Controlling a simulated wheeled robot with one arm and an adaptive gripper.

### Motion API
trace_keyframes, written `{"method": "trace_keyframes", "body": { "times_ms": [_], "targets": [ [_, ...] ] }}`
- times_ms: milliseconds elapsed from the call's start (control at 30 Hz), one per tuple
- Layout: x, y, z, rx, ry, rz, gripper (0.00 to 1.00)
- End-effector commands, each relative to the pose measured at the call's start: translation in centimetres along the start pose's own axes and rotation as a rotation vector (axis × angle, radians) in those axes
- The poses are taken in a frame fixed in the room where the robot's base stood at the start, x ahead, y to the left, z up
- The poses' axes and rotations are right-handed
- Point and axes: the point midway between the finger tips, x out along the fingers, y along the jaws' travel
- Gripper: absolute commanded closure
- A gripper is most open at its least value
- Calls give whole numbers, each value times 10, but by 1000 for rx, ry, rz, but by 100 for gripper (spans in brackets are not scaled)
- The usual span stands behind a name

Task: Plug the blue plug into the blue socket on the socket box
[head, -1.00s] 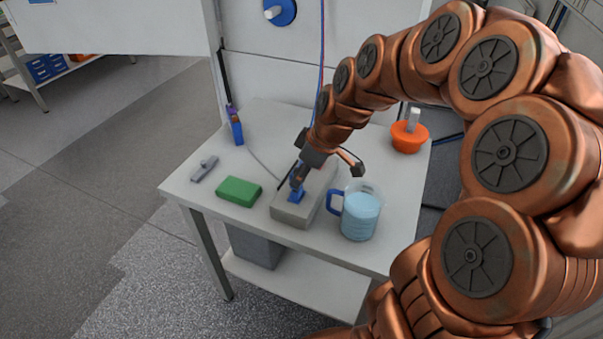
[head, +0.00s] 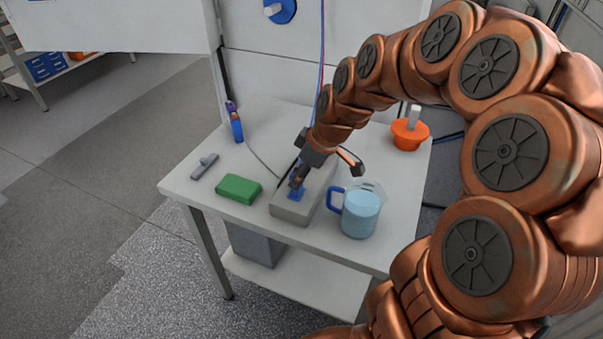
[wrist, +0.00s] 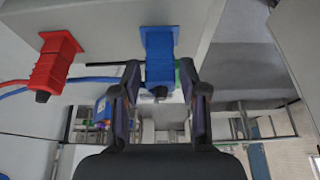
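The grey socket box (head: 287,211) lies on the table. In the wrist view the blue socket (wrist: 158,37) stands on its pale face (wrist: 112,22), and the blue plug (wrist: 160,74) meets it in line, with no gap visible. The blue socket also shows below my gripper in the head view (head: 297,194). My gripper (wrist: 160,88) has one finger on each side of the blue plug. The fingers look apart from it, with a narrow gap on each side. In the head view my gripper (head: 294,178) hides most of the plug.
A red plug (wrist: 50,72) sits left of the blue one, with cables near it. A blue-handled jug (head: 361,213) stands close right of the box, a green block (head: 239,189) to its left. A grey tool (head: 205,166) and an orange pot (head: 409,135) stand farther off.

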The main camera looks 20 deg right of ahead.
Motion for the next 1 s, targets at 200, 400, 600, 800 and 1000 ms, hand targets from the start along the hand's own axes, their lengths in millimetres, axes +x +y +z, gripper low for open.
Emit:
{"method": "trace_keyframes", "body": {
  "times_ms": [200,400,600,800,1000],
  "targets": [
    [0,0,0,0,0,0,40],
    [0,0,0,0,0,0,40],
    [-15,1,-1,-1,3,4,40],
    [-51,0,0,0,3,2,40],
    [-89,2,-1,-1,4,6,40]
  ]
}}
